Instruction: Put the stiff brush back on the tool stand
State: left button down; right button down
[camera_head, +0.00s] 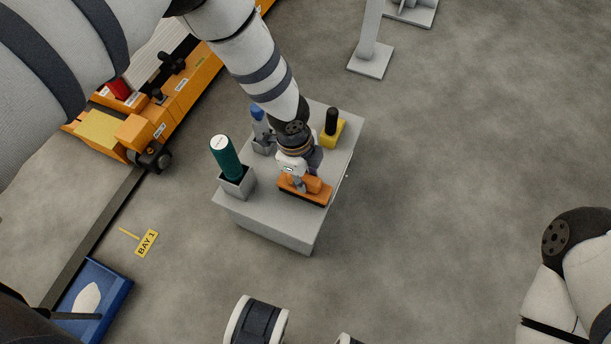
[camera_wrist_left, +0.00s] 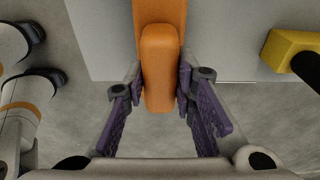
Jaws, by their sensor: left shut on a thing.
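The stiff brush is an orange block with a dark underside (camera_head: 318,198), at the front right of the grey tool stand's top (camera_head: 265,215). My left gripper (camera_head: 300,181) comes down over it from above. In the left wrist view the orange handle (camera_wrist_left: 161,70) lies between the two purple-padded fingers (camera_wrist_left: 161,88), which are shut on it. The brush is over or on the stand top; I cannot tell whether it touches. Its bristles are mostly hidden. My right gripper is out of view; only part of that arm shows at lower right.
The stand also carries a green cylinder (camera_head: 225,157) in a grey cup, a blue bottle (camera_head: 258,122) in a grey holder, and a yellow block with a black handle (camera_head: 331,121). An orange machine (camera_head: 175,110) is behind left, a blue panel (camera_head: 100,290) lower left.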

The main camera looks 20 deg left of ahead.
pick_arm(q)
jog(key=shift+f, duration=0.1)
jog(key=c, duration=1.8)
grip_release()
jog(key=shift+f, duration=0.1)
jog(key=o, duration=0.5)
jog(key=r+p, duration=0.1)
jog(key=r, duration=0.3)
jog(key=a+r+p, duration=0.1)
jog(key=r, duration=0.3)
jog(key=r+p, duration=0.1)
jog(key=r, duration=0.3)
jog(key=shift+a+r+p, duration=0.15)
jog(key=shift+a+p, duration=0.05)
jog(key=shift+p, duration=0.15)
